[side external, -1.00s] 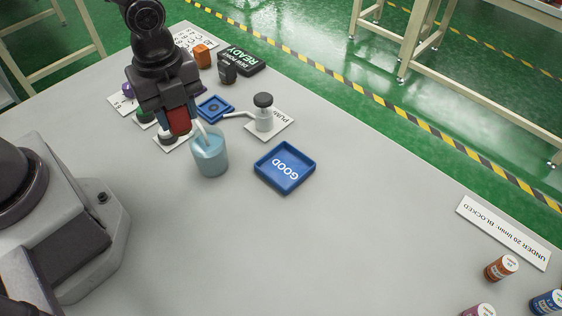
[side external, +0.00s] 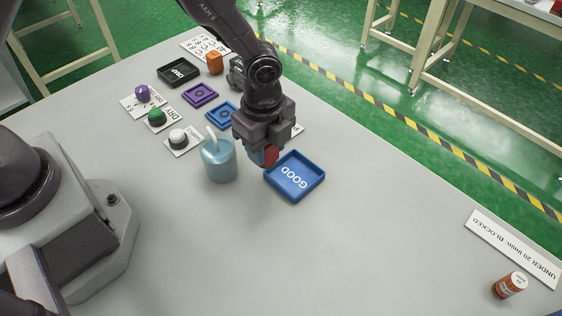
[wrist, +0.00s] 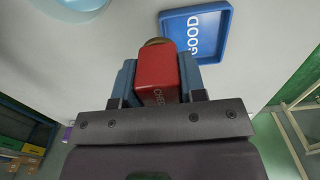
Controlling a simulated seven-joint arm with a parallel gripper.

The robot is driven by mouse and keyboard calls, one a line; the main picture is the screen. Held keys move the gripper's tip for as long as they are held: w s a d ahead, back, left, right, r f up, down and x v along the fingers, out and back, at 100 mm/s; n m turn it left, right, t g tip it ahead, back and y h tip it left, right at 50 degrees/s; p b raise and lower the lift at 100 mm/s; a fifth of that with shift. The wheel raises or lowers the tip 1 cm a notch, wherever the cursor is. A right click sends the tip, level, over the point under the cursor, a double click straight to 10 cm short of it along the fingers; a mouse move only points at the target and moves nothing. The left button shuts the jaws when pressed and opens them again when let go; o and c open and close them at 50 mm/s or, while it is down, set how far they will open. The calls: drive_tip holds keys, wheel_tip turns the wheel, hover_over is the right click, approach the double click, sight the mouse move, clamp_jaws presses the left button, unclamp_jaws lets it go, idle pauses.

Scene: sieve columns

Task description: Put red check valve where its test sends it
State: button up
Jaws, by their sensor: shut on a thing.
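The red check valve (side external: 268,157) is held between the fingers of my gripper (side external: 263,152). In the wrist view, the red body of the valve (wrist: 158,70) sits between the blue fingers, with a brass-coloured end beyond it. The blue tray marked GOOD (side external: 311,171) lies just right of the gripper and looks empty; it also shows in the wrist view (wrist: 215,30). The valve appears beside the tray's near-left side, above the table; its exact height is hard to tell.
A light-blue cylindrical vessel (side external: 218,165) stands left of my gripper. An UNDER 20 l/min: BLOCKED label (side external: 512,248) and orange bottle (side external: 509,286) are at right.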

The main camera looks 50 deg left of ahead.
drive_tip(key=w+f, duration=0.1)
drive_tip(key=w+d+f, duration=0.1)
drive_tip(key=shift+w+f, duration=0.1)
drive_tip(key=shift+f, duration=0.25)
drive_tip(key=shift+w+f, duration=0.15)
drive_tip(key=shift+f, duration=0.75)
drive_tip(key=shift+w+f, duration=0.1)
drive_tip(key=shift+f, duration=0.8)
drive_tip(key=shift+f, duration=0.1)
